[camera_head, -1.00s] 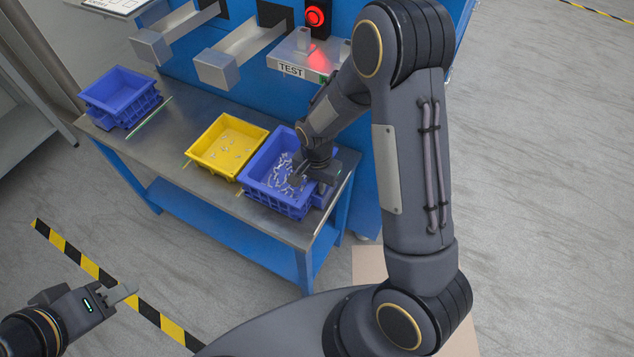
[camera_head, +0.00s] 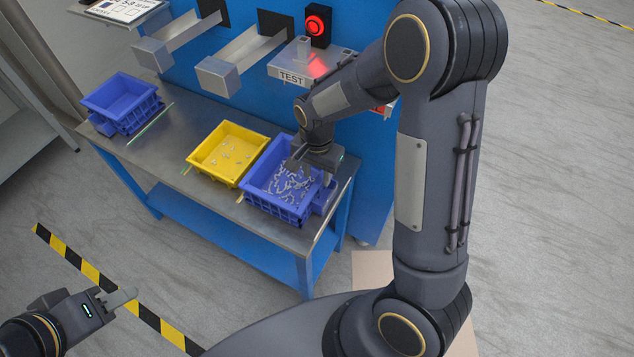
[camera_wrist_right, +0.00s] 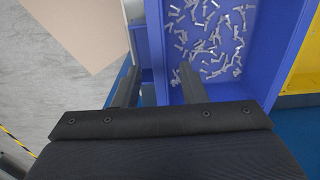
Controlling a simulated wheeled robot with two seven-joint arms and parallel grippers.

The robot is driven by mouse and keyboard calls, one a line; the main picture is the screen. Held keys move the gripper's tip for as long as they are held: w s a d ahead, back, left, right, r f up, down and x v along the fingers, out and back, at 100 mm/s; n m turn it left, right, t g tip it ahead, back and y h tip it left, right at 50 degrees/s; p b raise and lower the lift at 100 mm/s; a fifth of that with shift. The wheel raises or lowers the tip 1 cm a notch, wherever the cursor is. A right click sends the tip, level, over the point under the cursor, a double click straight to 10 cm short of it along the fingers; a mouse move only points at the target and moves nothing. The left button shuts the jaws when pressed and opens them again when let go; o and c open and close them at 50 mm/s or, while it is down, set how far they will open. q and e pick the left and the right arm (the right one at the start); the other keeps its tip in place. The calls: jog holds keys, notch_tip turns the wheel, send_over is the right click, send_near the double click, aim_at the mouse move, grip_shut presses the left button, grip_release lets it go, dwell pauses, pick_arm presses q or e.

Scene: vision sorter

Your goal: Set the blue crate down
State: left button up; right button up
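A blue crate (camera_head: 272,207) holding several small metal parts rests on the right end of the steel workbench (camera_head: 178,175). It also shows in the right wrist view (camera_wrist_right: 265,60). My right gripper (camera_head: 312,170) is at the crate's right wall. In the right wrist view its fingers (camera_wrist_right: 158,85) are spread, one on each side of that wall, with gaps visible. My left gripper (camera_head: 122,299) is low at the left, away from the bench; whether its fingers are apart is unclear.
A yellow crate (camera_head: 203,173) with a few parts stands just left of the blue crate. Another blue crate (camera_head: 112,105) stands at the bench's far left. Metal chutes (camera_head: 222,75) and a TEST box (camera_head: 290,76) overhang the back. A red light (camera_head: 317,25) glows.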

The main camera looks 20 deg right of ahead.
notch_tip(320, 180, up, 4)
jog(key=shift+r, duration=0.25)
jog(key=s+r+n+t+y, duration=0.2)
jog(key=s+r+n, duration=0.2)
jog(key=s, duration=0.6)
jog(key=s+r+n+t+y, duration=0.1)
jog(key=s+r+n+t, duration=0.2)
jog(key=s+r, duration=0.5)
jog(key=shift+s+n+t+y, duration=0.3)
jog(key=shift+s+n+y, duration=0.1)
jog(key=shift+s+n, duration=0.5)
notch_tip(320, 180, up, 4)
jog(key=p, duration=0.4)
jog(key=shift+r, duration=0.1)
